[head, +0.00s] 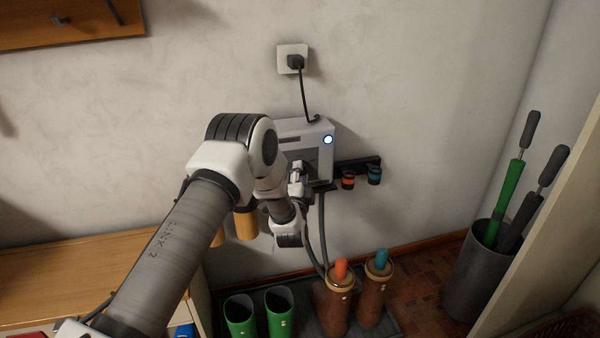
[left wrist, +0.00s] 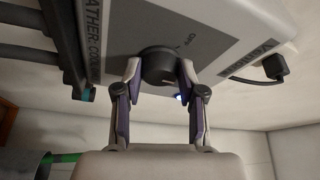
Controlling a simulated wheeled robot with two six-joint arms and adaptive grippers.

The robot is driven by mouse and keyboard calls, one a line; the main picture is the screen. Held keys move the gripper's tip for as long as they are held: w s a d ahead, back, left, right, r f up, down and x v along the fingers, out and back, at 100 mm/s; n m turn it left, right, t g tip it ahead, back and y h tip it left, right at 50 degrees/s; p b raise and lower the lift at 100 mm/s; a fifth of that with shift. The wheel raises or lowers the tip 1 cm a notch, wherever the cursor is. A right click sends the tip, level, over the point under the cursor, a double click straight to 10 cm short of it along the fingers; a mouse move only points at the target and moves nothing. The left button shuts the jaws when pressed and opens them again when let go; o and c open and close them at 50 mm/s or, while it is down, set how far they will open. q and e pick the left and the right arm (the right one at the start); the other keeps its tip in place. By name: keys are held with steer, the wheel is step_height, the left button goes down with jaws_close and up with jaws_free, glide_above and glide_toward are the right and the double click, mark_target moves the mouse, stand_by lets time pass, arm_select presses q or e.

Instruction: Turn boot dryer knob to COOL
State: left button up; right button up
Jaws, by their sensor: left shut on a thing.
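The boot dryer (head: 318,142) is a light grey box on the wall, with a lit round light at its upper right in the head view. Its dark round knob (left wrist: 158,68) shows in the left wrist view, on the dryer's face (left wrist: 212,35). My left gripper (left wrist: 158,72) has a finger on each side of the knob and is shut on it. In the head view my left gripper (head: 297,180) is at the dryer's front, and my arm hides the knob. A small white mark shows on the knob. My right gripper is not in view.
A power cord runs from the dryer to a wall socket (head: 292,59). Hoses drop to brown boots (head: 335,305), beside green boots (head: 280,312). A rack (head: 358,166) juts out right of the dryer. An umbrella bin (head: 478,275) stands at right.

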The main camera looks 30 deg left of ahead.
arm_select(q)
steer(key=o, duration=1.1)
steer(key=shift+o, duration=0.2)
steer(key=v, duration=1.2)
